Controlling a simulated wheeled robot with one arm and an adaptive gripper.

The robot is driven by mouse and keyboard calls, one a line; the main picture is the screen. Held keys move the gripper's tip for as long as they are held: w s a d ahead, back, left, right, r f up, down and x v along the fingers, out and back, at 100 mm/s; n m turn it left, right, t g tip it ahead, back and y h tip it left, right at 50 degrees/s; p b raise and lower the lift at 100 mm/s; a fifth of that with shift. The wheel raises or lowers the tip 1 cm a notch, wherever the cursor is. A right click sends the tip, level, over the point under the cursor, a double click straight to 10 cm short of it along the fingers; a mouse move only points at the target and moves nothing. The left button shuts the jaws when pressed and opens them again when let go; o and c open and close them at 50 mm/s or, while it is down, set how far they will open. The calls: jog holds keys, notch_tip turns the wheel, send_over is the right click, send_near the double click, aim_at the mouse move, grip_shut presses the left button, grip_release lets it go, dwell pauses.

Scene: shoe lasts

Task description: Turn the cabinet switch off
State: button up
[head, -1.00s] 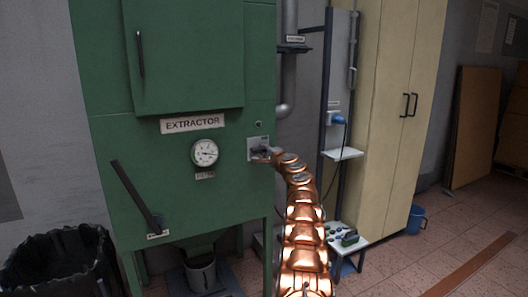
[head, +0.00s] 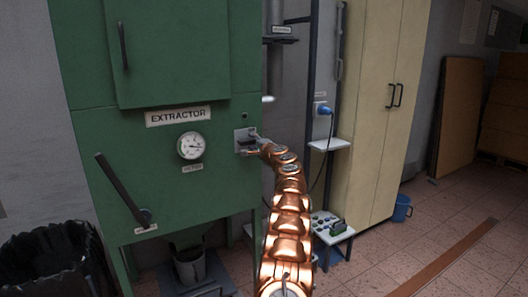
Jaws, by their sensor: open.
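The green extractor cabinet (head: 85,150) stands at the left and carries an "EXTRACTOR" label. A small grey switch plate (head: 241,134) is on its front, near the right edge, to the right of the dial gauge (head: 190,146). My gripper (head: 247,146) is at the switch plate, at the end of my copper-coloured arm. It is open, with its fingers around or just in front of the switch. The gripper hides most of the switch, so I cannot tell its position or whether the fingers touch it.
A dark lever (head: 122,188) is on the cabinet's lower left. A black bin (head: 50,262) stands at the lower left. To the right are a small shelf (head: 328,145), a low stand with small parts (head: 333,230), a cream cupboard (head: 385,110) and a blue bucket (head: 401,208).

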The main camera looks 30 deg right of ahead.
jog(key=shift+s+a, duration=0.3)
jog(key=shift+s, duration=0.5)
jog(key=shift+s+r, duration=0.1)
jog(key=shift+s, duration=0.2)
jog(key=shift+s+a, duration=0.1)
jog(key=shift+s, duration=1.15)
send_near(252, 142)
jog(key=shift+s, duration=0.45)
